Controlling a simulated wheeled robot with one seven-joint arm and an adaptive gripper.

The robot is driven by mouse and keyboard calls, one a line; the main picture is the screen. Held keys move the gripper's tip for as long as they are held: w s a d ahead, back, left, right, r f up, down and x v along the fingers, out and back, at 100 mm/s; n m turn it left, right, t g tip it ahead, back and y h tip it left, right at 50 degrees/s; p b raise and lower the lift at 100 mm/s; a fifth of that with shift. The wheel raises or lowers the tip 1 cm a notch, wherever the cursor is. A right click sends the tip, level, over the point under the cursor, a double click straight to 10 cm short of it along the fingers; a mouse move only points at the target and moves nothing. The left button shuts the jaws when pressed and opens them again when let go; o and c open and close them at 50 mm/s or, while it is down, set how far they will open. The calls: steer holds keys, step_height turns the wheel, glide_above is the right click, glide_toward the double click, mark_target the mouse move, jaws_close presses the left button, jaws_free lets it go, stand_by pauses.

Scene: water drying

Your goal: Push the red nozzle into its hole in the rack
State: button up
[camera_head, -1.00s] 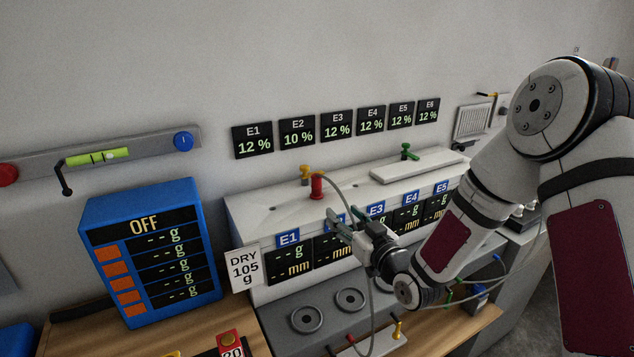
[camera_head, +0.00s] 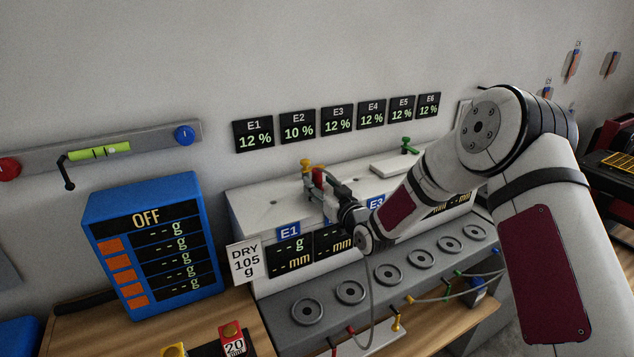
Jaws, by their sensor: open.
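The red nozzle (camera_head: 317,181) stands upright on the white top of the rack (camera_head: 255,203), just right of a yellow nozzle. My gripper (camera_head: 322,180) is at the red nozzle, with its fingers open around or beside it; whether they touch it I cannot tell. The gripper and wrist hide the nozzle's lower part and the rack top behind them. A dark hole shows in the rack top to the left. The nozzle's own hole cannot be made out.
A yellow nozzle (camera_head: 306,166) stands close to the left. A green nozzle (camera_head: 408,146) stands farther right behind a white plate (camera_head: 398,163). A blue display box (camera_head: 155,250) stands left.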

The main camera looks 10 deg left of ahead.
steer(key=shift+w+a, duration=0.25)
steer(key=shift+w, duration=0.15)
jaws_close()
